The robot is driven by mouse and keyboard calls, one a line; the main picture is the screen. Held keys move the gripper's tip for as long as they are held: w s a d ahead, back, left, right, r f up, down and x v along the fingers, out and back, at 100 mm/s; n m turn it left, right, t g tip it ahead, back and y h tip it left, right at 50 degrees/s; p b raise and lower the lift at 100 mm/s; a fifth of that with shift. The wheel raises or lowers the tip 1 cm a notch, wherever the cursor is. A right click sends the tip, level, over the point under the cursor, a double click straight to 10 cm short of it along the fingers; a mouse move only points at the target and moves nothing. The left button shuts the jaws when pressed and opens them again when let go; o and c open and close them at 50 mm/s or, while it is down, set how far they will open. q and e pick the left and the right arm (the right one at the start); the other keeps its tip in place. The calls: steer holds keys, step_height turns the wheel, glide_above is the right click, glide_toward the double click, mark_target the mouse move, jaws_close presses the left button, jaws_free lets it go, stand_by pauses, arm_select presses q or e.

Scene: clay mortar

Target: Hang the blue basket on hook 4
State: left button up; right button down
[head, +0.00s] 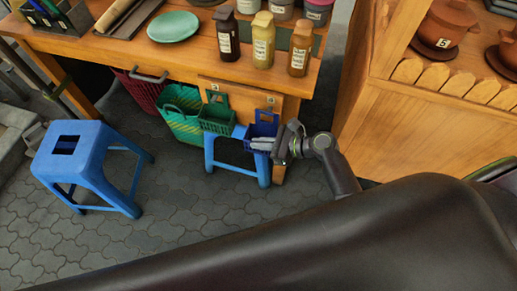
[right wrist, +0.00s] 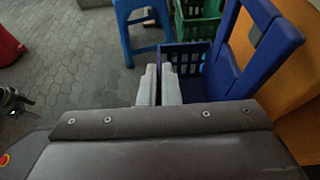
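The blue basket (head: 262,129) is upright against the front of the wooden table, just below a small number tag (head: 270,100) that looks like 4. I cannot tell whether its tall handle plate is on the hook, as the hook itself is not clear. My right gripper (head: 262,144) is at the basket's front right. In the right wrist view the two grey fingers (right wrist: 160,84) are close together, with the left wall of the blue basket (right wrist: 184,57) between them. The handle plate (right wrist: 262,45) rises at the right, beside the wood. My left gripper is not in view.
A green basket (head: 217,118) hangs just left of the blue one. A larger green basket (head: 181,124) and a dark red one (head: 140,92) are farther left. A blue stool (head: 263,172) stands below; another (head: 82,150) stands at left. Bottles stand on the table above.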

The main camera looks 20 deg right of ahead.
mark_target(248, 135)
steer(key=shift+w+d+f+b, duration=0.15)
steer(key=shift+w+d+b, duration=0.45)
steer(key=shift+w+b, duration=0.25)
steer(key=shift+w+d, duration=0.1)
steer(key=shift+w, duration=0.15)
steer(key=shift+w+d+f, duration=0.1)
steer(key=shift+w, duration=0.05)
steer(key=shift+w+d+f, duration=0.1)
steer(key=shift+w+d, duration=0.05)
steer(key=shift+w, duration=0.05)
steer(key=shift+f+p, duration=0.15)
steer(key=shift+p, duration=0.15)
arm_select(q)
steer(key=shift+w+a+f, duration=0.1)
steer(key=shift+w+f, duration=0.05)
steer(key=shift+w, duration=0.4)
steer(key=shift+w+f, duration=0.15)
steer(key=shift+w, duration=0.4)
arm_select(e)
steer(key=c, duration=1.6)
jaws_free()
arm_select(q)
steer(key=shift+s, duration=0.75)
arm_select(e)
steer(key=shift+o, duration=0.2)
